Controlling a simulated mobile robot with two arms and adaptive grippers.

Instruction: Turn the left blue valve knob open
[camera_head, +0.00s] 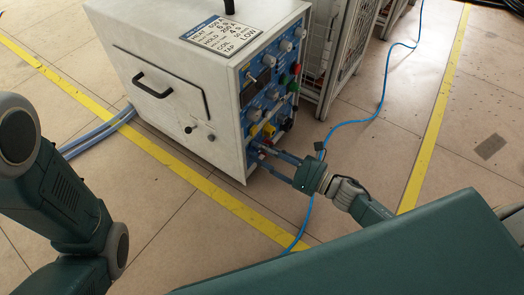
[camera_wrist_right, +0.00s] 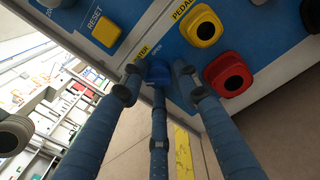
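The blue valve knob (camera_wrist_right: 158,72) is on the lower edge of the control panel, beside an "OPEN" label in the right wrist view. My right gripper (camera_wrist_right: 158,83) has its fingers spread around the knob, one on the left, one on the right and one below. A small gap seems to remain at the sides; I cannot tell whether any finger touches it. In the head view my right gripper (camera_head: 268,159) reaches the lower part of the white heater cabinet (camera_head: 165,75), and the knob cannot be made out there. My left gripper is out of view; only part of its arm shows.
A blue cable (camera_head: 345,124) runs across the floor. Yellow tape (camera_head: 190,176) marks the floor.

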